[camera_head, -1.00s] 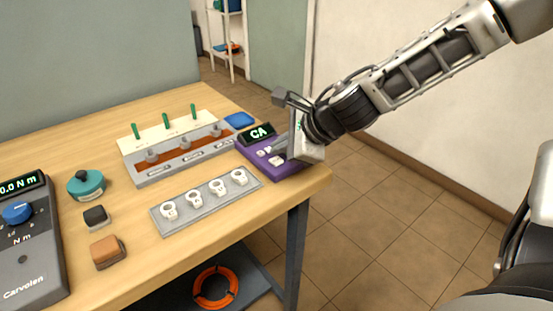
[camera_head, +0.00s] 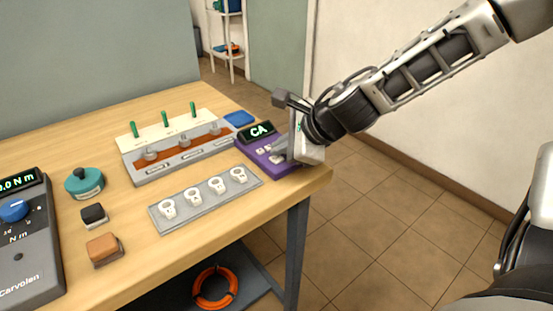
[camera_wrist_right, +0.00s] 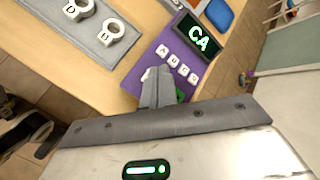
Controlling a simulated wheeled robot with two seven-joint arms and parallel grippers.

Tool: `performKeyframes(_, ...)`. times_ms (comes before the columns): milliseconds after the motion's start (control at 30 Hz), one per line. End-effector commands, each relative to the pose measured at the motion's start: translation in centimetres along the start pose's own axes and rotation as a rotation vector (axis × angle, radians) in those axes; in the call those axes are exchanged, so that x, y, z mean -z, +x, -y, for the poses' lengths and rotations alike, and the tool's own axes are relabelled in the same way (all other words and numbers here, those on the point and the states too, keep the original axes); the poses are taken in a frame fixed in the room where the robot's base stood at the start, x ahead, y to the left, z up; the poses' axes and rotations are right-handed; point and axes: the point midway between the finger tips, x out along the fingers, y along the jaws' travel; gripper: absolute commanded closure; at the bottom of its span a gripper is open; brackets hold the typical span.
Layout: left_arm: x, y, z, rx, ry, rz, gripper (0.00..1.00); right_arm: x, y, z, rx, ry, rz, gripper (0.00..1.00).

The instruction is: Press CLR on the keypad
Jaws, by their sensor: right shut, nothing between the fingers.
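The purple keypad (camera_head: 247,152) stands at the table's right end. Its dark display (camera_head: 262,131) reads CA in green. In the right wrist view the keypad (camera_wrist_right: 178,46) shows a row of white letter keys (camera_wrist_right: 172,63) and part of a green key (camera_wrist_right: 180,95) beside my fingers. My right gripper (camera_head: 277,154) is shut and empty, with its fingertips over the keypad's keys; it also shows in the right wrist view (camera_wrist_right: 158,75). The fingers hide some keys, and I cannot read a CLR label or tell whether they touch a key. My left gripper is out of view.
A grey plate with several white lettered rings (camera_head: 165,224) lies left of the keypad. A blue dish (camera_head: 239,118) sits behind the keypad. The table's right edge is close to the keypad.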

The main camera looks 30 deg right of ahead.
Motion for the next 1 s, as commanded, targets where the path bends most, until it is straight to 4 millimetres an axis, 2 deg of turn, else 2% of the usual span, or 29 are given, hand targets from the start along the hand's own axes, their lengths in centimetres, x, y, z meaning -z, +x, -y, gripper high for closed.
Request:
performKeyframes(367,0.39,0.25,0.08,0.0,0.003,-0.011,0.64,0.05,0.07,-0.05,0.0,0.0,0.0,1.0)
performKeyframes(1000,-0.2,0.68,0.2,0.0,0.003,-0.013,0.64,0.44,0.59,-0.43,0.0,0.0,0.0,1.0)
